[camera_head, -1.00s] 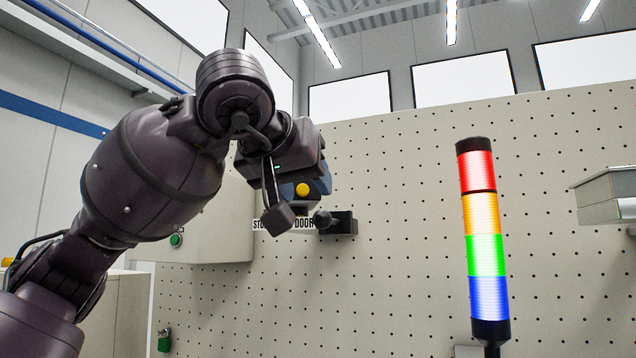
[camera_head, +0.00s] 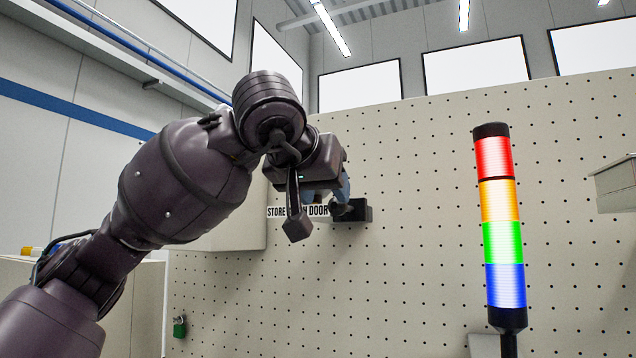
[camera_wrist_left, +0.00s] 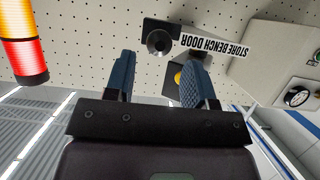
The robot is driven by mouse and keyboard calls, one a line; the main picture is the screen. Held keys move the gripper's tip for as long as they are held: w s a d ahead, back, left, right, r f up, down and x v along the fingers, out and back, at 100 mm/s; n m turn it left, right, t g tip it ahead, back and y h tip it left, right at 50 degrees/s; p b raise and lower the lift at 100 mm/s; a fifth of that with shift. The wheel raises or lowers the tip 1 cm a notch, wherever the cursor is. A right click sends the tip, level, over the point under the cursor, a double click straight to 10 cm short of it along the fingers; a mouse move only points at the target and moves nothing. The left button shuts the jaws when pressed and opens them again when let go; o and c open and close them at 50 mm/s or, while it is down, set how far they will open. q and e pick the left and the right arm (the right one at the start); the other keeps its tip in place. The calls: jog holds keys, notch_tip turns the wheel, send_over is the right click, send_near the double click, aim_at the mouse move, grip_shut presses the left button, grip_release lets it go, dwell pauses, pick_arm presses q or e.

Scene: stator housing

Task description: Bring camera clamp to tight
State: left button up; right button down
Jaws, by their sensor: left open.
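A black block with a round dark knob (camera_head: 352,210) is fixed to the pegboard in the head view. The block and knob (camera_wrist_left: 159,38) also show in the left wrist view, just beyond the fingertips. No part is marked as the camera clamp, and I cannot tell for certain whether this is it. A dark box with a yellow round button (camera_wrist_left: 178,78) shows between the fingers in the wrist view. My left gripper (camera_wrist_left: 158,70) is open, with two blue fingers apart and nothing visibly held. In the head view my left gripper (camera_head: 330,188) is partly hidden by its wrist. My right gripper is not in view.
A lit stack light (camera_head: 501,230) stands at the right. A "STORE BENCH DOOR" label (camera_wrist_left: 214,45) is beside the knob block. A pale cabinet (camera_head: 245,235) is behind my left arm. A green padlock (camera_head: 179,326) hangs low left. The pegboard's middle (camera_head: 420,220) is clear.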

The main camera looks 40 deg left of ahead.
aim_at(334, 204)
pick_arm(q)
jog(key=shift+b+x, duration=0.45)
jog(key=shift+x, duration=1.5)
jog(key=shift+w, duration=0.1)
jog(key=shift+w+p, duration=0.15)
jog(key=shift+p, duration=0.15)
jog(key=shift+w+f, duration=0.1)
jog(key=shift+f, duration=0.05)
jog(key=shift+c, duration=0.2)
